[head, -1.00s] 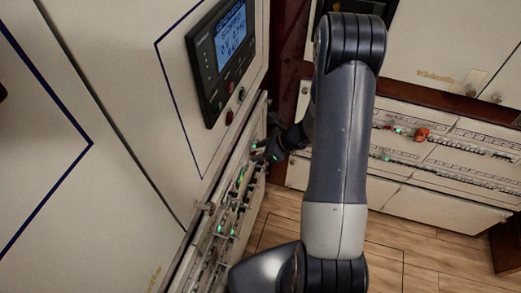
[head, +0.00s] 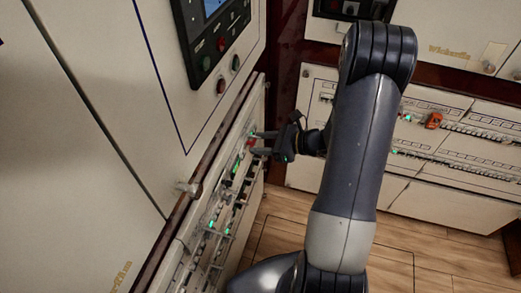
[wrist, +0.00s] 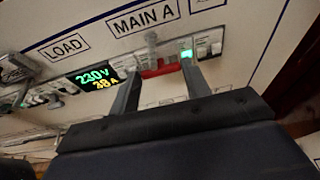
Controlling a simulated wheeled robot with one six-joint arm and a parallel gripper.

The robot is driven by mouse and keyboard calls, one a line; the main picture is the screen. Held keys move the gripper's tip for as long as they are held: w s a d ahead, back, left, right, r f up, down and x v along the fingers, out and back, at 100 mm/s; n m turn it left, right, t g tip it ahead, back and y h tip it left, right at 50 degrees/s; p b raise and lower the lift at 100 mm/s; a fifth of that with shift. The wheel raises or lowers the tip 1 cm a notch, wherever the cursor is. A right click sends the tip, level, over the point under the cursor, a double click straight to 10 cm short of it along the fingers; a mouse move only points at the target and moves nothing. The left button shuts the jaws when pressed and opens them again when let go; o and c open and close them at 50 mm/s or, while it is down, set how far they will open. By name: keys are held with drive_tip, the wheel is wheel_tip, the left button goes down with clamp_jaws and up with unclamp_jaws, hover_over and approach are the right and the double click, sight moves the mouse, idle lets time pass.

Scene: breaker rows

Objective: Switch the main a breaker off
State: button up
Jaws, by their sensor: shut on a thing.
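The MAIN A label (wrist: 143,21) is on the pale panel in the wrist view. Below it is the main a breaker, with a wide red handle (wrist: 160,70). In the head view a small red spot (head: 250,141) shows at the breaker row. My gripper (head: 262,142) is up against this row, pointing left. In the wrist view my gripper (wrist: 163,82) has one finger on each side of the red handle, shut on it. The fingers hide part of the breaker's sides.
A lit 230V 38A meter (wrist: 97,77) is left of the breaker, and a green lamp (wrist: 186,53) right of it. A control screen panel (head: 215,35) is above the row. Another breaker cabinet (head: 440,140) stands at right, with an orange-red piece (head: 433,120). Wooden floor (head: 290,225) lies between.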

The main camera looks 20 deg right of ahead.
wheel_tip(320, 180, down, 3)
drive_tip(key=t+y+b, duration=0.2)
drive_tip(key=y+b, duration=0.1)
drive_tip(key=b, duration=0.3)
drive_tip(key=shift+s+d, duration=0.1)
drive_tip(key=t+y+b, duration=0.1)
drive_tip(key=b, duration=0.1)
drive_tip(key=f+t+y+b, duration=0.1)
drive_tip(key=y+b, duration=0.1)
drive_tip(key=shift+a, duration=0.2)
drive_tip(key=shift+t+y+b, duration=0.3)
drive_tip(key=o, duration=1)
drive_tip(key=v, duration=1)
drive_tip(key=shift+d+f+p, duration=0.15)
drive_tip(key=shift+d+p, duration=0.15)
drive_tip(key=shift+p, duration=0.1)
